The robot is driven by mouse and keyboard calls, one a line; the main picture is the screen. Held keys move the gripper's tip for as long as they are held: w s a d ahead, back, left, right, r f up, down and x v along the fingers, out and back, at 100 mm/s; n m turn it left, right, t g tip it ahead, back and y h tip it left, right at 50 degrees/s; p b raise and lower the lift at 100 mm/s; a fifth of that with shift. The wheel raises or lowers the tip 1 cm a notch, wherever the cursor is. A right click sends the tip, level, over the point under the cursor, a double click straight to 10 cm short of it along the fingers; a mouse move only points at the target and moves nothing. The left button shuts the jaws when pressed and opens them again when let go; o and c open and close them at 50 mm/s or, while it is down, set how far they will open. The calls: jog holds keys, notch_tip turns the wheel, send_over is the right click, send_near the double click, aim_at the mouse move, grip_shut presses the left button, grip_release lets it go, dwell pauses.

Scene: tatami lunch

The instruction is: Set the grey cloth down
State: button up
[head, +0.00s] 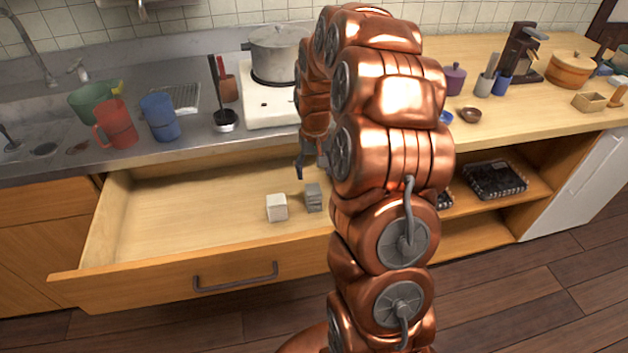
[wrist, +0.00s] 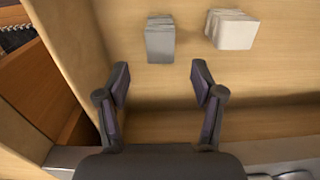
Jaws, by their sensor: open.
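The grey cloth (head: 313,197) is a small folded block resting on the floor of the open drawer (head: 180,215). In the wrist view the grey cloth (wrist: 160,40) lies just beyond my fingertips, roughly centred between them and apart from both. My gripper (wrist: 160,76) is open and empty. In the head view my gripper (head: 303,168) is above the drawer and mostly hidden behind my arm.
A white folded cloth (head: 277,207) lies in the drawer beside the grey one. A pot (head: 275,52) on a white stove, a ladle (head: 225,118) and a blue mug (head: 160,117) stand on the counter behind. The drawer's left part is empty.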

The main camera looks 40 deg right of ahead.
jog(key=shift+a+r, duration=0.15)
jog(key=shift+r, duration=0.15)
jog(key=s+a+r+n, duration=0.2)
jog(key=s+a+r, duration=0.7)
jog(key=a, duration=0.4)
jog(key=s+a+n+g, duration=0.1)
jog(key=s+a, duration=0.3)
jog(key=s, duration=0.6)
jog(key=s+a+r+n, duration=0.1)
jog(key=s+a, duration=0.3)
jog(key=s, duration=0.7)
jog(key=shift+s+n+g, duration=0.2)
jog(key=shift+n+g, duration=0.1)
jog(key=shift+g, duration=0.1)
jog(key=shift+r, duration=0.15)
notch_tip(320, 180, up, 8)
jog(key=p, duration=0.8)
